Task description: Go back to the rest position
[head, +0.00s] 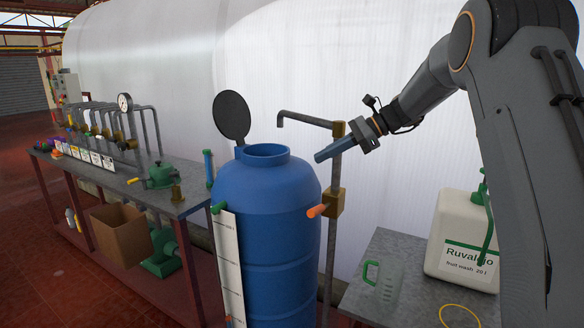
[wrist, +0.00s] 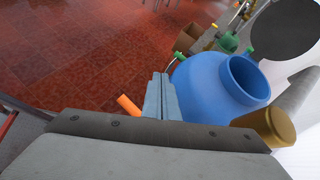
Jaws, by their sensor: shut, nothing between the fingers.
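My gripper (head: 322,155) is shut with nothing between its fingers. My arm reaches in from the right side of the head view.
An orange handle (head: 317,211) sticks out from the standpipe. A round dark lid (head: 231,115) stands open behind the barrel. A workbench (head: 150,190) with valves lies left. At right a grey table (head: 385,252) bears a white canister (head: 462,240) and a clear jug (head: 385,282).

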